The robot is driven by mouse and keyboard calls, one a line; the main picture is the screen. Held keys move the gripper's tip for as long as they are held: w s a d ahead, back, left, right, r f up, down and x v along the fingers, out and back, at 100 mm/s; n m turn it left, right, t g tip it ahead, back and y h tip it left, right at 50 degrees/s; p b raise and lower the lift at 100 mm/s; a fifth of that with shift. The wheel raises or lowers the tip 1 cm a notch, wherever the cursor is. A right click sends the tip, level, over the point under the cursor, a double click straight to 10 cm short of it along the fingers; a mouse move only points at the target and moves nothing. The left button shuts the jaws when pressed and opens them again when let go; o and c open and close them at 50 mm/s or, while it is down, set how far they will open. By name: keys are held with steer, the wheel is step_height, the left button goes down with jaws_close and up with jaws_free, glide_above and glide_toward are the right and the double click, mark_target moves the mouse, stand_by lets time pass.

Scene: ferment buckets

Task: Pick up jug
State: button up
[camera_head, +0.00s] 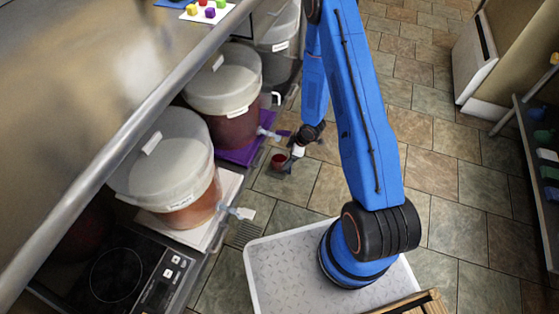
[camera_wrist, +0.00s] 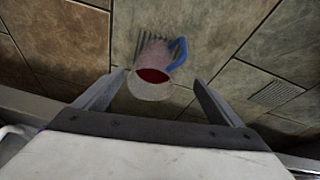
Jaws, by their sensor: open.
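The jug (camera_wrist: 152,82) shows in the wrist view with a pale translucent body, a blue handle on its right and red liquid inside. It lies ahead of my gripper (camera_wrist: 158,80), whose two fingers are spread wide to either side of it in the picture. I see no finger touching it. In the head view the jug (camera_head: 279,161) is a small dark red shape beside my gripper (camera_head: 288,166), beyond the bench edge near a bucket's spigot.
Lidded buckets with reddish contents (camera_head: 180,170) (camera_head: 225,95) stand along the bench at left; their spigots (camera_head: 240,212) jut out over the edge. A hotplate (camera_head: 118,275) is at front left. Tiled floor (camera_head: 440,150) is open to the right, with a shelf (camera_head: 535,180) at far right.

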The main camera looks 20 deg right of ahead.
mark_target(282, 158)
steer(key=shift+w+a+f, duration=0.1)
steer(key=shift+w+f, duration=0.05)
steer(key=shift+w, duration=0.3)
steer(key=shift+w+x, duration=0.15)
steer(key=shift+x, duration=1.7)
steer(key=shift+w+x, duration=0.15)
steer(key=shift+x, duration=1.7)
steer(key=c, duration=1.6)
steer(key=shift+o, duration=0.2)
steer(key=shift+s+d+r, duration=0.15)
steer(key=shift+d+r, duration=0.15)
steer(key=shift+r, duration=0.15)
steer(key=s+d+r, duration=0.7)
steer(key=d, duration=0.4)
steer(key=shift+s+r, duration=0.15)
